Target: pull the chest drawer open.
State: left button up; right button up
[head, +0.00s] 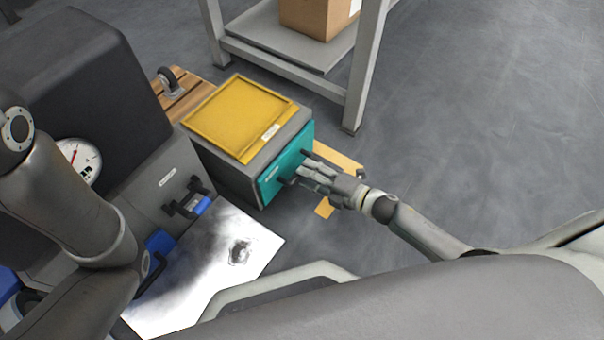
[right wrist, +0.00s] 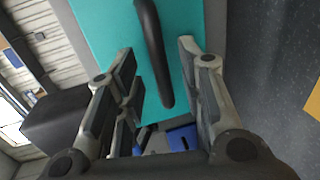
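The grey chest (head: 222,172) stands on the floor in the middle of the head view. Its teal drawer front (head: 270,186) faces right and looks flush with the body. The drawer front also fills the upper part of the right wrist view (right wrist: 100,25), with a black bar handle (right wrist: 152,50) on it. My right gripper (head: 299,169) is at the drawer front. In the right wrist view my right gripper (right wrist: 157,58) is open, with the handle between its spread fingers and gaps on both sides. My left arm shows at the left; its gripper is out of view.
A yellow tray (head: 205,110) lies on top of the chest. A grey shelf table (head: 290,50) bearing a cardboard box (head: 318,15) stands behind. A dark machine with a gauge (head: 80,155) is at the left. Floor to the right is clear.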

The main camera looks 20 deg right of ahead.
jog(key=shift+b+x, duration=0.45)
jog(key=shift+x, duration=1.05)
jog(key=shift+c, duration=0.2)
grip_shut()
